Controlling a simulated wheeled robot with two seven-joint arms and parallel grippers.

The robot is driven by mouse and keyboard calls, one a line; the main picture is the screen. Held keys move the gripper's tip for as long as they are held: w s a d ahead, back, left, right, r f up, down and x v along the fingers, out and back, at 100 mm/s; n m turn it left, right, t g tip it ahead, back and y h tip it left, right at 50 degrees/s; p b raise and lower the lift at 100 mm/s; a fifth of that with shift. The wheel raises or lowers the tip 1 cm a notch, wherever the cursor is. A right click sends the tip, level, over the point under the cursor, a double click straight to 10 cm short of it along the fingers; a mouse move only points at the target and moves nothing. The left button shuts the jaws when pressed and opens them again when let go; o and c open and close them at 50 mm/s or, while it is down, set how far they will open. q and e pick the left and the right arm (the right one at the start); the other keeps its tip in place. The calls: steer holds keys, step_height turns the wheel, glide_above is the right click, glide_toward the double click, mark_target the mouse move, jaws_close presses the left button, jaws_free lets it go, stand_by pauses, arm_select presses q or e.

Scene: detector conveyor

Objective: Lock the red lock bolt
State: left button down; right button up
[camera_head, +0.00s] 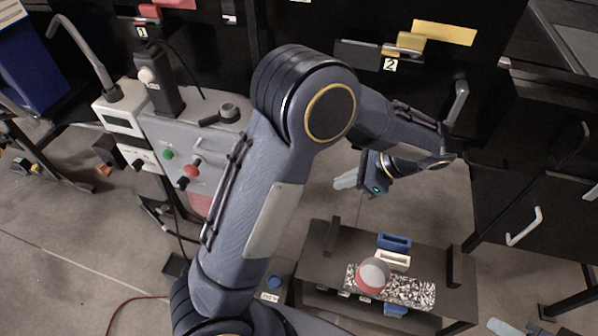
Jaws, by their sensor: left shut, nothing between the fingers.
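The red lock bolt (150,11) is at the top left on a black cabinet front, above a label marked 1. A red plate (176,3) is just right of it, cut by the top edge. Whether the bolt is engaged is too small to tell. My left gripper (342,183) is shut and empty, pointing left over the floor in mid-picture, well below and right of the red bolt. Its arm covers much of the middle. A pale grey tip (497,327) at the bottom right seems to be my right gripper, mostly cut off.
A yellow bolt (410,42) with label 2 sits on the cabinet, right of centre. A grey control box (200,140) with knobs and a black handset (160,80) stands at the left.

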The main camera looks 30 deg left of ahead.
arm_select(q)
steer(key=shift+w+d+f, duration=0.1)
steer(key=shift+w, duration=0.25)
steer(key=s+a+f+p, duration=0.1)
steer(key=s+a+f, duration=0.1)
steer(key=a+f, duration=0.5)
steer(key=shift+s+a, duration=0.35)
steer(key=shift+a, duration=1.55)
